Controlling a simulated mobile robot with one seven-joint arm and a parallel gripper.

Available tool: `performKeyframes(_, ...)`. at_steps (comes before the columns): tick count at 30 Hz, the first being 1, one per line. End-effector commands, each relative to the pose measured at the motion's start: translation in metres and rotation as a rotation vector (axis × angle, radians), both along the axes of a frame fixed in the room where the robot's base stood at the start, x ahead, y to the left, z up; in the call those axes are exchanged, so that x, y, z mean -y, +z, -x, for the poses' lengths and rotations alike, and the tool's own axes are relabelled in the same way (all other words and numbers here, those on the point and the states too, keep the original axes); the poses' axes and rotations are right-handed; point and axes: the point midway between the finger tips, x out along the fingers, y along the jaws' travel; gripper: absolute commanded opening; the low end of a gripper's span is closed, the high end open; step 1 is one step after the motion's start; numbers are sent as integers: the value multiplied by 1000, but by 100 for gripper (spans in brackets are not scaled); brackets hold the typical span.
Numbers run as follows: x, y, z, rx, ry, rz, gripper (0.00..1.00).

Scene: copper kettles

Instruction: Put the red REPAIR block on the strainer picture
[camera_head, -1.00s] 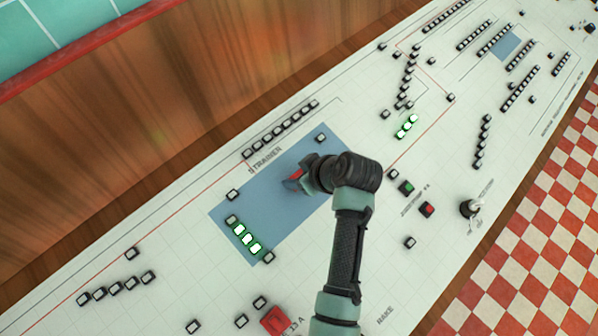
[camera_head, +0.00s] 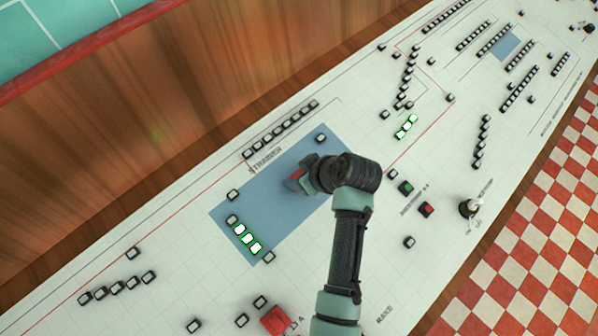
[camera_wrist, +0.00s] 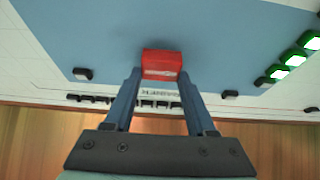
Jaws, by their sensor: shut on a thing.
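The strainer picture (camera_head: 255,205) is a blue rectangle on the white panel, with the word STRAINER along its upper left edge. A red block (camera_head: 295,179) is over the blue area in the head view, partly hidden by my gripper (camera_head: 303,180). In the wrist view the red block (camera_wrist: 162,65) shows pale lettering too small to read, and it is between the fingertips of my gripper (camera_wrist: 160,76), which is shut on it. Blue surface surrounds the block there. I cannot tell whether it touches the surface.
Another red block (camera_head: 275,320) is on the panel at the bottom. Several lit green buttons (camera_head: 247,239) line the blue area's lower left end. Small dark-rimmed buttons dot the panel. A lever switch (camera_head: 470,207) stands at right.

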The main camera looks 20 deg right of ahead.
Motion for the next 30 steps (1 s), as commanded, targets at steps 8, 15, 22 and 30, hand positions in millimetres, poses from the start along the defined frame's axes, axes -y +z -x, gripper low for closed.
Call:
performKeyframes(8,0,-2,0,0,0,0,3)
performKeyframes(15,0,-6,-1,0,0,0,3)
performKeyframes(22,0,-7,-2,0,0,0,67)
performKeyframes(30,-1,-7,-1,0,0,0,91)
